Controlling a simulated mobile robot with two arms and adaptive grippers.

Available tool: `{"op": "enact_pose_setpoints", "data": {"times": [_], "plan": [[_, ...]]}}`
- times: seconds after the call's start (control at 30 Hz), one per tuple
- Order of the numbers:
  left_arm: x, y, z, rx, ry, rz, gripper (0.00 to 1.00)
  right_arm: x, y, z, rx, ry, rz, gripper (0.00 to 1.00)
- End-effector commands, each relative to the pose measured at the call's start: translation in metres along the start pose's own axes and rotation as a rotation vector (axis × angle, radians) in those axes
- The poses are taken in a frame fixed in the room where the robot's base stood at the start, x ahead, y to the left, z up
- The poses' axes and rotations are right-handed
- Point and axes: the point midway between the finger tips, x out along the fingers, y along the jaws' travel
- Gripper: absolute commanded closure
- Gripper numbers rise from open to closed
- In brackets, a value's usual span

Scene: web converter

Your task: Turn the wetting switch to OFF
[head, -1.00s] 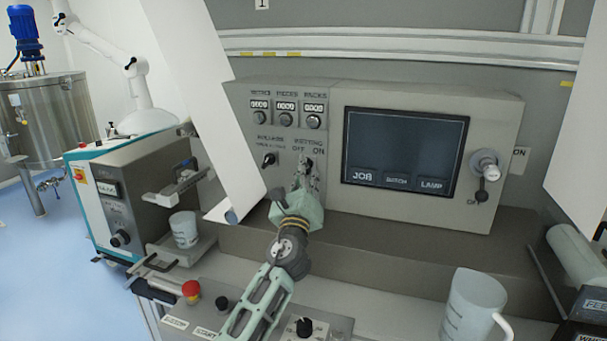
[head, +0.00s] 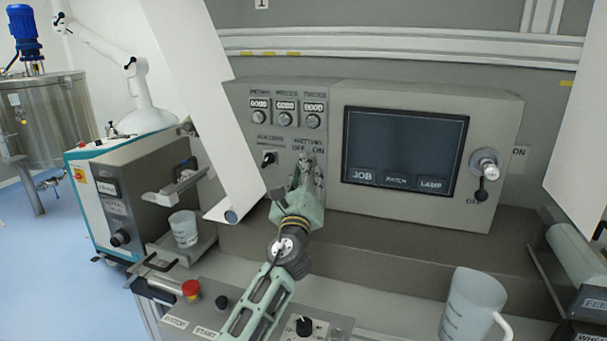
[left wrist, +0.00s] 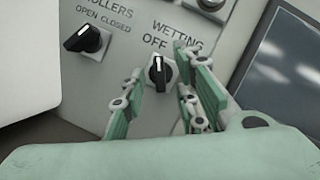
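My left gripper (left wrist: 162,85) is open, one finger to each side of the knob, with small gaps visible. In the head view my left gripper (head: 307,172) is at the panel below the WETTING label and hides most of the switch. My right gripper is not in view.
The rollers switch (head: 268,158) is just left of my gripper. A dark touchscreen (head: 403,150) is to the right. A white sheet (head: 200,95) hangs at the panel's left edge. A clear jug (head: 472,305) stands at front right.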

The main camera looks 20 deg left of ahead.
Motion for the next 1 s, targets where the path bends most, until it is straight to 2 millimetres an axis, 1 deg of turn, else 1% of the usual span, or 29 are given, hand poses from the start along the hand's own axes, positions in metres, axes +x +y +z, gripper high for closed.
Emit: {"op": "enact_pose_setpoints", "data": {"times": [0.13,0.27,0.5,0.6,0.7,0.83,1.0], "plan": [[-0.004,0.0,0.0,0.001,0.0,0.0,0.72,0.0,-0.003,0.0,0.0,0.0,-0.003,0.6],[-0.02,0.001,0.0,0.001,0.0,-0.001,0.72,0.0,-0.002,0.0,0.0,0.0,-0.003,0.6],[-0.071,0.001,-0.001,0.001,0.002,-0.001,0.72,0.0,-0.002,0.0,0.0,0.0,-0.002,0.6],[-0.091,0.001,-0.001,0.001,0.002,0.0,0.72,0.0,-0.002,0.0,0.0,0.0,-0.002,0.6],[-0.105,0.001,-0.001,0.001,0.002,0.0,0.72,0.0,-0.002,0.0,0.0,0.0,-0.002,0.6],[-0.117,0.001,-0.001,0.001,0.001,0.001,0.72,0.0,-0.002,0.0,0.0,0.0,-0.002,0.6],[-0.12,0.0,0.0,0.0,0.0,0.001,0.72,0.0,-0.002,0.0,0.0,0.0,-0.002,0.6]]}}
